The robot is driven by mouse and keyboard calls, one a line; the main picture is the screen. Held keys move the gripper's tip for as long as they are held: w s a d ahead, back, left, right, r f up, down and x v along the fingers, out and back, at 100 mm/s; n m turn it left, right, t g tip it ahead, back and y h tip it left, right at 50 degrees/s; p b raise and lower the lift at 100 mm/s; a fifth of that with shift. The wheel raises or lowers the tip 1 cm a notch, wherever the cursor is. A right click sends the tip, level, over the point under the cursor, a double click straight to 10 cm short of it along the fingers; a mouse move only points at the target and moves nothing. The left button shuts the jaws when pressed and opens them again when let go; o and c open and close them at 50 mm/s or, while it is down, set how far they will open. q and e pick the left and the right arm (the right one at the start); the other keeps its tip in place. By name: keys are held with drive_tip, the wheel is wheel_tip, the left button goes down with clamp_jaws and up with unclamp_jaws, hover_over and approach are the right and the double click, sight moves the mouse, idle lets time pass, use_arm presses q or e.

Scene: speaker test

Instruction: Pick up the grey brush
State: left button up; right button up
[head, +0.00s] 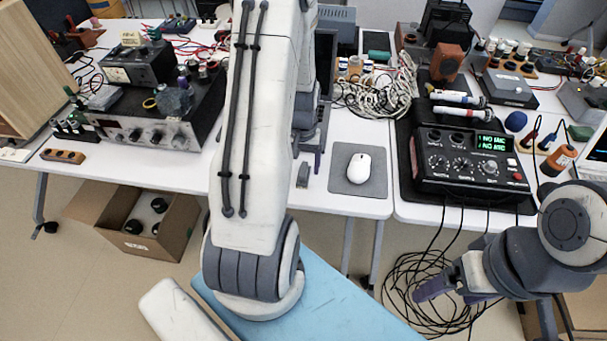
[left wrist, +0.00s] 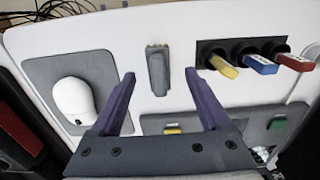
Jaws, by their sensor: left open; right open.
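The grey brush (head: 303,174) lies on the white table near its front edge, left of the mouse pad in the head view. In the left wrist view the grey brush (left wrist: 158,72) has a dark body and a short pale tan bristle end. My left gripper (left wrist: 160,75) is open, its two purple fingers on either side of the brush with gaps between; I cannot tell their height above it. In the head view my left gripper (head: 307,156) is mostly hidden behind my arm. My right gripper (head: 447,295) is open and empty, low in front of the right table.
A white mouse (head: 359,168) rests on a grey pad (head: 375,186) beside the brush. The left wrist view shows yellow, blue and red-capped sticks (left wrist: 262,64) in a dark holder. A black mixer box (head: 470,165) stands right; an instrument box (head: 150,135) stands left.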

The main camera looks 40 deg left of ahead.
sight(303, 170)
use_arm(q)
drive_tip(key=shift+w+f, duration=0.1)
drive_tip(key=shift+f, duration=1.9)
drive_tip(key=shift+d, duration=0.1)
clamp_jaws()
drive_tip(key=shift+r, duration=0.15)
wheel_tip(303, 170, up, 4)
drive_tip(key=shift+d+r, duration=0.1)
drive_tip(key=shift+r, duration=0.05)
drive_tip(key=s+d+r, duration=0.1)
drive_tip(key=d+r, duration=0.5)
drive_tip(key=d, duration=0.5)
drive_tip(key=shift+s+d+r, duration=0.2)
drive_tip(key=shift+r, duration=0.05)
